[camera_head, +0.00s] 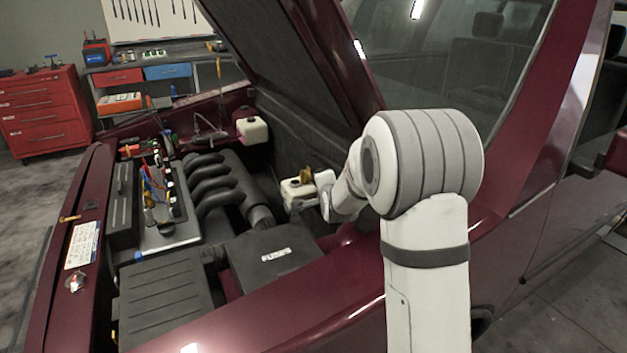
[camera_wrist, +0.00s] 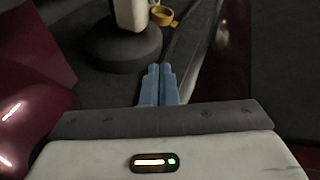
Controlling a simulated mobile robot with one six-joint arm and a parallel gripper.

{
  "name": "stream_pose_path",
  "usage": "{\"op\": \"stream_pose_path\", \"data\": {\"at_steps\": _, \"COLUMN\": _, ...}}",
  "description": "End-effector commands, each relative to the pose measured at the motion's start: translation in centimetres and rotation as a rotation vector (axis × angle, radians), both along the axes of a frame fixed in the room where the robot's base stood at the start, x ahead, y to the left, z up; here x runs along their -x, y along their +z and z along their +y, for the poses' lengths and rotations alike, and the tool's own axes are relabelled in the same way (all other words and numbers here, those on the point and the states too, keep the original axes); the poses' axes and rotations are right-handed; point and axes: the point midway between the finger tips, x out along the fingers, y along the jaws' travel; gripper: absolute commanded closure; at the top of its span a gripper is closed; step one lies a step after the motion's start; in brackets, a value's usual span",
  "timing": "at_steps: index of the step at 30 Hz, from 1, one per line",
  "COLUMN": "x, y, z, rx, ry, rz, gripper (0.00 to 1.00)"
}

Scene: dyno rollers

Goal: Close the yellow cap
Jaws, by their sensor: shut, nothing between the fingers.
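The yellow cap (camera_head: 306,175) stands up at the top of a small white reservoir (camera_head: 292,190) in the engine bay, and looks open. In the wrist view the yellow cap (camera_wrist: 161,16) shows as a ring-like piece beside the white reservoir (camera_wrist: 129,14), at the top edge. My gripper (camera_wrist: 160,70) has its two blue fingers together with nothing between them. Its tips point toward the cap and are apart from it in the picture. In the head view my wrist is right of the reservoir, and the fingers cannot be made out.
A raised hood (camera_head: 290,50) hangs over the bay. Black engine pipes (camera_head: 215,185) and a black box (camera_head: 272,257) lie left of and in front of the reservoir. Another white reservoir (camera_head: 252,130) stands farther back. The dark red fender (camera_head: 300,310) runs along the near side.

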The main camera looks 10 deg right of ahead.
Motion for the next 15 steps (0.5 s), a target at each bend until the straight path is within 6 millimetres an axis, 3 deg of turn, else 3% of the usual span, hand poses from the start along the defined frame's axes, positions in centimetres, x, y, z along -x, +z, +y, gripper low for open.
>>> {"op": "stream_pose_path", "data": {"at_steps": 1, "x": -1.9, "y": -2.1, "z": -0.1, "rx": -0.073, "ry": -0.027, "rz": -0.053, "gripper": 1.00}}
{"op": "stream_pose_path", "data": {"at_steps": 6, "x": -5.7, "y": -4.6, "z": -0.3, "rx": -0.285, "ry": -0.081, "rz": -0.218, "gripper": 1.00}}
{"op": "stream_pose_path", "data": {"at_steps": 15, "x": -7.9, "y": -5.6, "z": -0.4, "rx": -0.410, "ry": -0.094, "rz": -0.313, "gripper": 1.00}}
